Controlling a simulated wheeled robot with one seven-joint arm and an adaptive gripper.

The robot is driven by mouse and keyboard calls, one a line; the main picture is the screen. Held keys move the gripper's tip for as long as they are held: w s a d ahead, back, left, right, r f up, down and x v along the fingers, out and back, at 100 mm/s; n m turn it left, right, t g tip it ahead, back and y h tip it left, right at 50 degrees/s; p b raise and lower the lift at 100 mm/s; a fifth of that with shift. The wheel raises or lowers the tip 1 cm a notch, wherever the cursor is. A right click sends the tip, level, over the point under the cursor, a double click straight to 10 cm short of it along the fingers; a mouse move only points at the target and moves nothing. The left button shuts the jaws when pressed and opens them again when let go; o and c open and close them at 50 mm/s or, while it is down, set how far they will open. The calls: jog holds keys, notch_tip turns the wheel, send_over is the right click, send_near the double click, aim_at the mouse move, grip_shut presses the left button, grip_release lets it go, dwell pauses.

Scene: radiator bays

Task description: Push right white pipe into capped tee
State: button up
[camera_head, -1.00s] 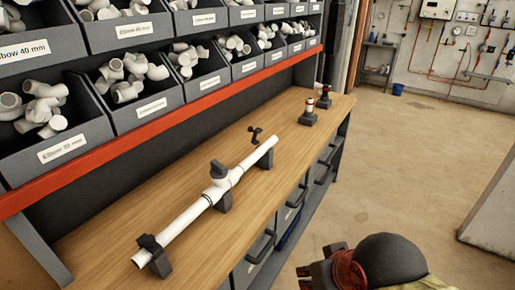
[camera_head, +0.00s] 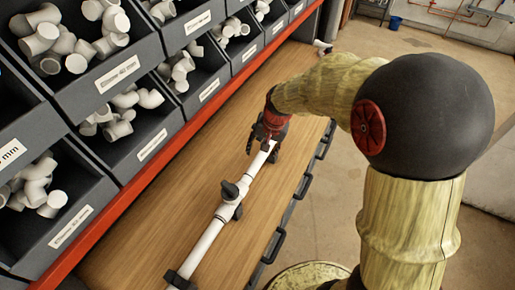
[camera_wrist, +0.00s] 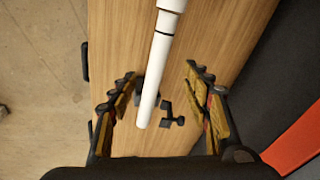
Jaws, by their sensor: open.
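The right white pipe (camera_head: 258,162) lies along the bench at the far end of the pipe line. The left white pipe (camera_head: 208,238) runs from the tee's other side to a dark clamp (camera_head: 178,281). In the wrist view the right pipe (camera_wrist: 154,79) points its free end between my fingers, and a white collar (camera_wrist: 172,4) shows at the top edge. My gripper (camera_wrist: 160,74) is open, with a finger on each side of the pipe and gaps to both.
A black clamp (camera_wrist: 171,115) and a dark support stand by the pipe's free end on the wooden bench (camera_head: 165,205). Shelves of grey bins (camera_head: 135,125) with white fittings rise behind a red rail (camera_head: 182,137). Open floor lies to the right.

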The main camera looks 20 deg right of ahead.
aim_at(258, 161)
jog(key=w+f+m+p, duration=0.1)
jog(key=f+p, duration=0.1)
jog(key=w+d+f+m+p, duration=0.1)
jog(key=w+p, duration=0.1)
jog(key=p, duration=0.1)
jog(key=w+f+g+p, duration=0.1)
jog(key=f+p, duration=0.1)
jog(key=p, duration=0.1)
jog(key=shift+w+d+f+m, duration=0.15)
jog(key=shift+w+f+m, duration=0.15)
jog(key=shift+f+m, duration=0.1)
notch_tip(258, 161, down, 2)
jog(key=f, duration=0.4)
jog(key=w+a+f, duration=0.1)
jog(key=f, duration=0.1)
jog(key=shift+f+p, duration=0.35)
jog(key=shift+p, duration=0.05)
jog(key=shift+c, duration=1.2)
grip_shut()
